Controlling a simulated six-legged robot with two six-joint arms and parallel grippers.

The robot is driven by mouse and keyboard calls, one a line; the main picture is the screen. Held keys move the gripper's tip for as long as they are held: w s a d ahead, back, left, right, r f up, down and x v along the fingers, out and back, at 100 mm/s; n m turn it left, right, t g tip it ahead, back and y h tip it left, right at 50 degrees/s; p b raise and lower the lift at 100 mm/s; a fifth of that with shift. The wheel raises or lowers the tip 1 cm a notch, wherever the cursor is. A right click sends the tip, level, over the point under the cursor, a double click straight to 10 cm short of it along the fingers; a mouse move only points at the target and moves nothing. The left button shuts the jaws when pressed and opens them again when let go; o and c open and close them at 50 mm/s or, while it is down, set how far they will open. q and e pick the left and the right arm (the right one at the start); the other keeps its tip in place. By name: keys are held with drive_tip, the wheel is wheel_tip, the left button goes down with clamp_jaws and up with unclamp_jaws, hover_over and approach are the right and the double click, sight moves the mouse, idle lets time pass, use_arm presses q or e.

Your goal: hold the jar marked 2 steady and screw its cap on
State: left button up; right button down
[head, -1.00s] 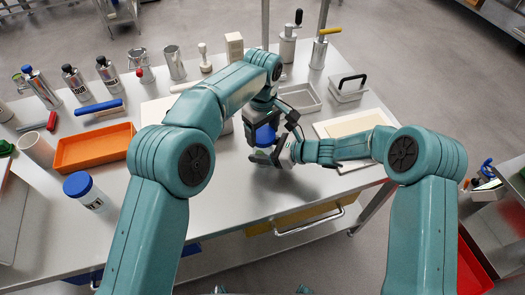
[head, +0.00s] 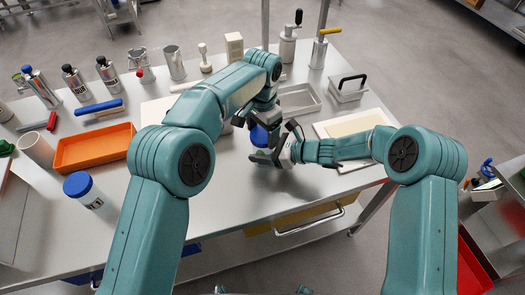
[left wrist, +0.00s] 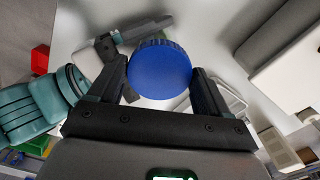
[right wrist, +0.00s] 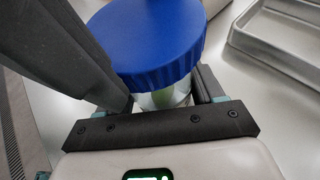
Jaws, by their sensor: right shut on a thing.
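A clear jar (right wrist: 165,97) with a wide blue cap (right wrist: 160,45) stands on the metal table; no number on it is visible. The cap sits over the jar's mouth; whether it is fully seated cannot be told. The cap also shows in the head view (head: 259,136) and the left wrist view (left wrist: 159,69). My right gripper (head: 281,155) is shut on the jar's body from the right, below the cap.
Another blue-capped jar (head: 86,190) stands at the left front, beside an orange tray (head: 95,148). A metal tray (head: 299,99) lies behind the hands, and a cream board (head: 345,125) lies to the right. Bare table lies in front of the jar.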

use_arm(q)
drive_tip(key=shift+o, duration=1.3)
drive_tip(key=shift+r, duration=3.75)
use_arm(e)
drive_tip(key=shift+c, duration=0.3)
unclamp_jaws()
drive_tip(key=shift+d, duration=0.1)
use_arm(q)
wheel_tip(320, 180, down, 2)
drive_tip(key=shift+f+b, duration=0.2)
drive_tip(key=shift+b, duration=1)
use_arm(e)
drive_tip(key=v, duration=1.6)
